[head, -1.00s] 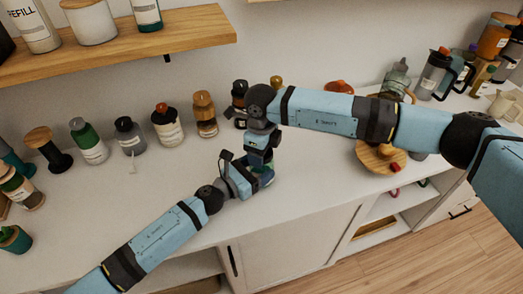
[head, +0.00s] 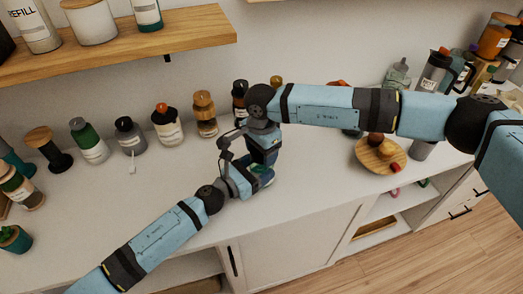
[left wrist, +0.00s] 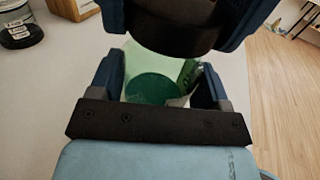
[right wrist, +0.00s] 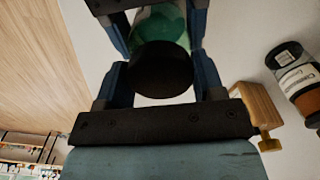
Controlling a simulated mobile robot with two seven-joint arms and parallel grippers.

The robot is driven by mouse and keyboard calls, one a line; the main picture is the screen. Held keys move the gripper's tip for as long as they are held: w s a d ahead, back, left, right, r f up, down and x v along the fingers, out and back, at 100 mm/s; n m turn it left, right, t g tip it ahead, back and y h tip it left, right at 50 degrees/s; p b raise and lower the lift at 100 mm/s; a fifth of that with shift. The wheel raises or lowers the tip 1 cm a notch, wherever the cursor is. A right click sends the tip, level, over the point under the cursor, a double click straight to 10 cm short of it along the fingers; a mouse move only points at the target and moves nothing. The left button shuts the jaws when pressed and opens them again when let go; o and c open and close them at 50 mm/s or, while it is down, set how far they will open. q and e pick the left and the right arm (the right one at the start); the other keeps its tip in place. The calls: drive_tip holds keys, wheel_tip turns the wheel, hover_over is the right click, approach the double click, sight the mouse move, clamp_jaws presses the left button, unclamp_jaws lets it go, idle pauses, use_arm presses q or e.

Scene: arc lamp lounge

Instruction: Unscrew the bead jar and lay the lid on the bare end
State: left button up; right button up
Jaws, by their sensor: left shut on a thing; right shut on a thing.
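The bead jar (left wrist: 155,80) is clear with green beads inside, and it also shows in the right wrist view (right wrist: 160,25). My left gripper (head: 260,179) is shut around the jar's body, with one finger on each side. The black lid (right wrist: 160,70) sits at the jar's mouth and also shows in the left wrist view (left wrist: 165,32). My right gripper (head: 262,160) is shut on the lid from above. I cannot tell whether the lid is loose on the thread. In the head view the grippers hide most of the jar.
A row of bottles and jars, including a green bottle (head: 89,141) and an orange-topped jar (head: 166,125), stands along the wall.

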drive_tip(key=shift+r, duration=0.1)
drive_tip(key=shift+r, duration=1)
drive_tip(key=shift+r, duration=2)
use_arm(q)
drive_tip(key=o, duration=1.8)
drive_tip(key=shift+s+a, duration=0.1)
